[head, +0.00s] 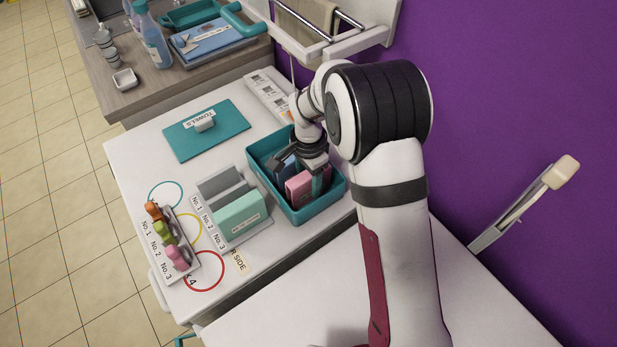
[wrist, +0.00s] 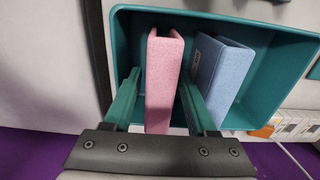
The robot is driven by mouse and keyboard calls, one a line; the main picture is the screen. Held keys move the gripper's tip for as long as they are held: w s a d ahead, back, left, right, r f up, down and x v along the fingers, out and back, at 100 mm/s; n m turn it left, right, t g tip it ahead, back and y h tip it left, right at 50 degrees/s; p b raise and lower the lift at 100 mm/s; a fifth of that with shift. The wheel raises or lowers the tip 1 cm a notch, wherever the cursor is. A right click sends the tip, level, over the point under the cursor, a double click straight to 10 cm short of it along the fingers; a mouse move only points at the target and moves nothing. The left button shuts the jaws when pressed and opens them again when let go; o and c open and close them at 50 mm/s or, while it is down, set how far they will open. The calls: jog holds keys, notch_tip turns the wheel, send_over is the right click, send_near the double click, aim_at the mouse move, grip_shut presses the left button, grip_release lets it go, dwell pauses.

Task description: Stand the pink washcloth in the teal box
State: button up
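The teal box (head: 297,217) stands on the white counter below my arm; its wall also shows in the wrist view (wrist: 285,75). The pink washcloth (wrist: 160,85) is folded and stands on edge inside the box, beside a folded blue cloth (wrist: 220,70). The pink cloth also shows in the head view (head: 297,188). My gripper (wrist: 160,78) reaches down into the box with one teal finger on each side of the pink cloth. A narrow gap shows at the left finger; the right finger is very close to the cloth. The cloth's bottom edge is hidden.
A rack with a mint-green folded cloth (head: 241,216) stands left of the box. A teal lid labelled TOWELS (head: 228,137) lies behind it. Colored figures (head: 166,235) sit at the front left. A towel rail (head: 318,25) is on the purple wall.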

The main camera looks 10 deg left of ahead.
jog(key=shift+o, duration=0.3)
notch_tip(320, 180, up, 12)
jog(key=shift+r, duration=0.2)
jog(key=s+d+r+n, duration=0.1)
jog(key=s+d+r, duration=0.5)
jog(key=s+d, duration=0.3)
jog(key=s+d+n+y, duration=0.1)
jog(key=s+d, duration=0.1)
jog(key=s, duration=0.7)
jog(key=s+d+f+n, duration=0.1)
jog(key=s+d, duration=0.1)
jog(key=s, duration=0.6)
jog(key=shift+s+d+f+y, duration=0.3)
jog(key=shift+s+y, duration=0.1)
